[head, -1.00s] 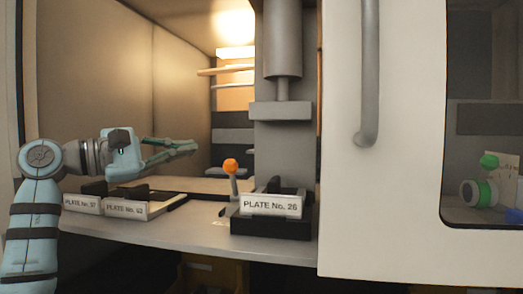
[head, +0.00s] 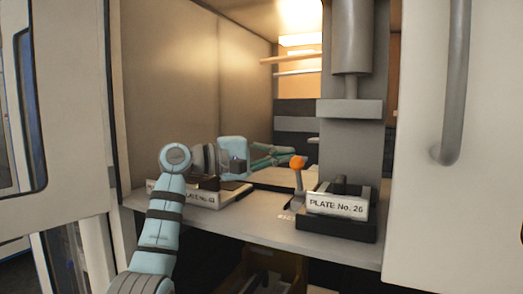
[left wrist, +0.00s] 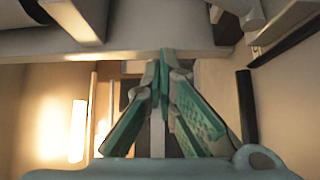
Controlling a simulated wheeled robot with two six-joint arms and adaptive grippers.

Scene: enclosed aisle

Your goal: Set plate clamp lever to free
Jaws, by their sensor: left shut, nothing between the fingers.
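The clamp lever (head: 298,178) has an orange ball knob (head: 298,162) on a grey stem. It stands nearly upright at the left side of the dark clamp base (head: 340,229). A plate labelled "PLATE No. 26" (head: 336,205) sits in this base. My left gripper (head: 290,154) is shut and empty. Its teal fingers point right, and their tips appear just behind and left of the knob in the head view; contact cannot be told. In the left wrist view the fingertips (left wrist: 163,55) meet. I cannot make out the orange knob there. My right gripper is out of view.
More labelled plates (head: 200,197) lie at the left of the grey shelf (head: 255,218), under my left arm. A grey column (head: 352,55) rises behind the clamp. A white door with a grey handle (head: 454,90) stands at right. The shelf's front middle is clear.

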